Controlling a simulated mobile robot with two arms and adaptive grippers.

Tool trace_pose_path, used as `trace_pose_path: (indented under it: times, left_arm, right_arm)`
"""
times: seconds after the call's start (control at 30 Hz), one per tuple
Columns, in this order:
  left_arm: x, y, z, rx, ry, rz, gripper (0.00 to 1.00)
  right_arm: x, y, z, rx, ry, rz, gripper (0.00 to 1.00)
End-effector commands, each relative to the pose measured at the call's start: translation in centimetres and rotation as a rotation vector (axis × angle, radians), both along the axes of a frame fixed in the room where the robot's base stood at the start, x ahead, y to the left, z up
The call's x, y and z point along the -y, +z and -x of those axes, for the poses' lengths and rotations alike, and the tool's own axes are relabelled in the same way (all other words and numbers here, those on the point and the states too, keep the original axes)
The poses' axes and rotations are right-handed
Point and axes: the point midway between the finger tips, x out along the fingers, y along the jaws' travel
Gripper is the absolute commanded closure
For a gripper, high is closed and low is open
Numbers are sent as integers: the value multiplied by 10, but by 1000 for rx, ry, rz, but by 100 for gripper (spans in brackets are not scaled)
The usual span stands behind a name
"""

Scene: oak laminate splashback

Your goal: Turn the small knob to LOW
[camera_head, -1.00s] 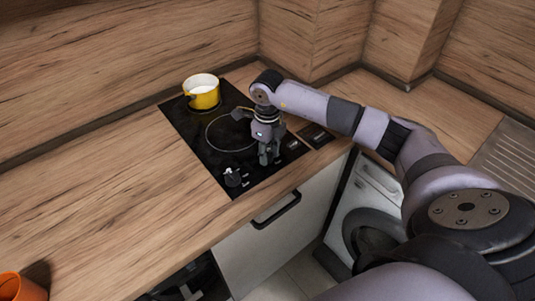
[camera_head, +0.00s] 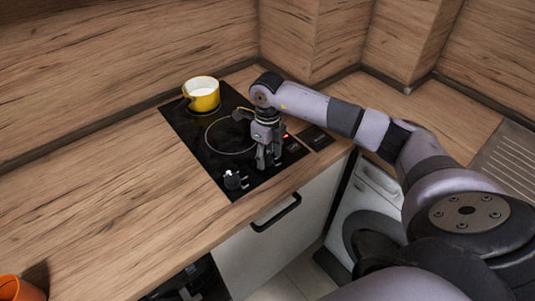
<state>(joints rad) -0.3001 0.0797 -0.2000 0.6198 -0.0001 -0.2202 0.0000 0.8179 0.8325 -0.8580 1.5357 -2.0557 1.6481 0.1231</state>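The black hob (camera_head: 190,135) is set in the wooden worktop. A dark knob with a light mark (camera_head: 232,180) stands at its front left corner, with small pale markings beside it. My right gripper (camera_head: 268,163) points down over the front right part of the hob, to the right of that knob and apart from it. Any knob under its fingertips is hidden, and I cannot tell whether the fingers are closed on something. A small red light (camera_head: 285,136) glows on the hob just right of the gripper. The knob lettering is too small to read. My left gripper is out of view.
An orange container (camera_head: 18,289) is at the lower left corner. A drawer handle (camera_head: 276,212) and a washing machine (camera_head: 365,210) are below the worktop edge.

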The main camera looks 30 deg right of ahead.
Motion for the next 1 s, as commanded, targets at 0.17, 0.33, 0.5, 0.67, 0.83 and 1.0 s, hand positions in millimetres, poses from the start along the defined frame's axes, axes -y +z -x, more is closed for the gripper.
trace_pose_path:
  times: [0.17,0.33,0.5,0.67,0.83,1.0]
  left_arm:
    - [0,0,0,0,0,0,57]
    - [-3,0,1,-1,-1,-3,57]
    - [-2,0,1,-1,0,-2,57]
    - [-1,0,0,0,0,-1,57]
    - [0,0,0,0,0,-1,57]
    - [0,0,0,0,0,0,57]
  right_arm:
    - [0,-1,0,-1,1,-1,52]
    - [-1,3,0,0,1,-1,52]
    - [0,28,-1,4,1,-1,52]
    - [0,63,-1,5,1,-1,52]
    - [0,95,-1,3,1,0,52]
    - [0,114,0,0,1,0,52]
